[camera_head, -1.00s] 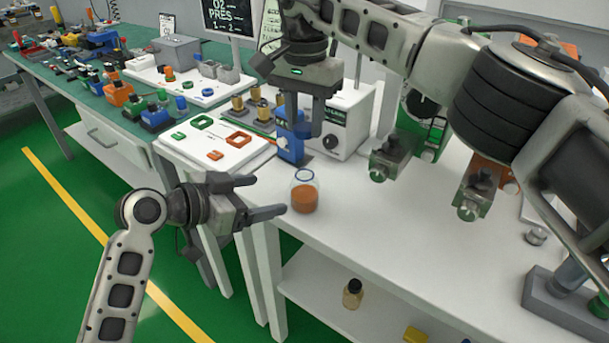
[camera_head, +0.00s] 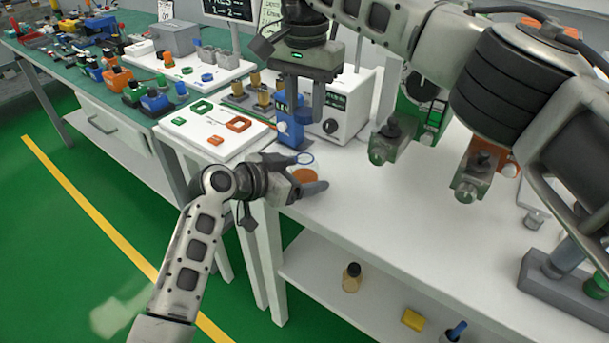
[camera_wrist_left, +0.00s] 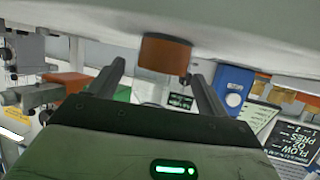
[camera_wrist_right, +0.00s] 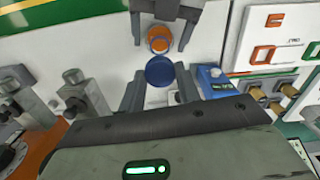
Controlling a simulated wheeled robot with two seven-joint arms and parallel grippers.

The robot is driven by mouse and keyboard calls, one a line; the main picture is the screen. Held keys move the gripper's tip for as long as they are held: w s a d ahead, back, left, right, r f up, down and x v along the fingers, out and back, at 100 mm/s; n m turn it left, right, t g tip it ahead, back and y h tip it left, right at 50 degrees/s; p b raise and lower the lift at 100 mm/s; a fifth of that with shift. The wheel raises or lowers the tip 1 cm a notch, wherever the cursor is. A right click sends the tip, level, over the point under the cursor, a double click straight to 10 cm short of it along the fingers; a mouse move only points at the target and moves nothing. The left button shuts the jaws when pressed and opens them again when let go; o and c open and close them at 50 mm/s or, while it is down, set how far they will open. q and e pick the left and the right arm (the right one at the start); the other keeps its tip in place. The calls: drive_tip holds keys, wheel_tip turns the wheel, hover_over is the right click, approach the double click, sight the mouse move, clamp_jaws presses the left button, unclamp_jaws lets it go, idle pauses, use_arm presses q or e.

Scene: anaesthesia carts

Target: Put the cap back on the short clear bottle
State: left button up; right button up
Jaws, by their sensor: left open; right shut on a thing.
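The short clear bottle (camera_head: 305,174) with orange contents stands upright near the white table's front edge. My left gripper (camera_head: 304,173) is open, its fingers on either side of the bottle. In the left wrist view the bottle (camera_wrist_left: 165,54) shows between and beyond the fingertips; I cannot tell whether they touch it. My right gripper (camera_head: 304,115) is above and behind the bottle, pointing down. In the right wrist view it is shut on a round blue cap (camera_wrist_right: 160,70), apart from the bottle (camera_wrist_right: 158,39). The cap is hard to make out in the head view.
A blue box (camera_head: 290,132) stands just behind the bottle, beside a white device (camera_head: 345,105) with a knob. A white board with coloured frames (camera_head: 215,130) lies to the left. Metal fittings (camera_head: 470,172) stand at right. The table front right of the bottle is clear.

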use_arm(q)
drive_tip(key=shift+w+d+f, duration=0.25)
drive_tip(key=shift+w+d, duration=0.15)
drive_tip(key=shift+d, duration=0.05)
drive_tip(key=c, duration=1.5)
use_arm(e)
drive_tip(key=shift+f, duration=2.5)
drive_tip(key=shift+s, duration=0.1)
drive_tip(key=shift+f, duration=0.9)
drive_tip(key=shift+f, duration=0.5)
